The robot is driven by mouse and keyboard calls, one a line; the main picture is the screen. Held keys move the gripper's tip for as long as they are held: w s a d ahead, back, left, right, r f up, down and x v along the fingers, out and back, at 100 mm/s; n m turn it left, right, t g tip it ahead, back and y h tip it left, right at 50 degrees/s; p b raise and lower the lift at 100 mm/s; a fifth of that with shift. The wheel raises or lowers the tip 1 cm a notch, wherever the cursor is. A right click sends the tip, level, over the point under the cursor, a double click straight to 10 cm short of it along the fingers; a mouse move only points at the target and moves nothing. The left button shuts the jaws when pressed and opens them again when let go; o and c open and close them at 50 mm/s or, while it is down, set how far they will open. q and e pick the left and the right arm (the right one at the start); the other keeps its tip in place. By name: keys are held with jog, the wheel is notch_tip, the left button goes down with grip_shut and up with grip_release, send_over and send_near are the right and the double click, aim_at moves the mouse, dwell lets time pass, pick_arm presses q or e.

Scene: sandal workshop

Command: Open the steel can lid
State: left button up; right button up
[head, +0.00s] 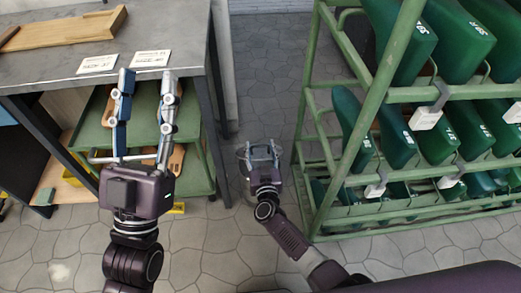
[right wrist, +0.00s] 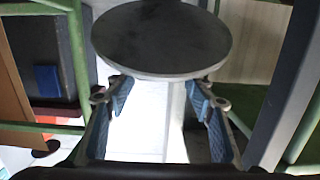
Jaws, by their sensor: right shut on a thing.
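A round grey steel can lid (right wrist: 160,38) fills the upper middle of the right wrist view. My right gripper (right wrist: 160,88) has its two blue-padded fingers at the near edge of the lid, one on each side, and is shut on it. In the head view my right gripper (head: 262,148) is low over the floor, between the workbench and the green rack, and largely hides the lid and the can. I cannot tell whether the lid is raised off the can. My left gripper (head: 145,80) is open and empty, with its fingers in front of the workbench edge.
A grey workbench (head: 60,52) with two white cards and a wooden board stands at the left, a green shelf (head: 142,137) below it.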

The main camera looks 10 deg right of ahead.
pick_arm(q)
jog(key=shift+w+d+f+g, duration=0.15)
jog(key=shift+w+f+g, duration=0.65)
jog(key=shift+f, duration=0.25)
jog(key=shift+c, duration=0.3)
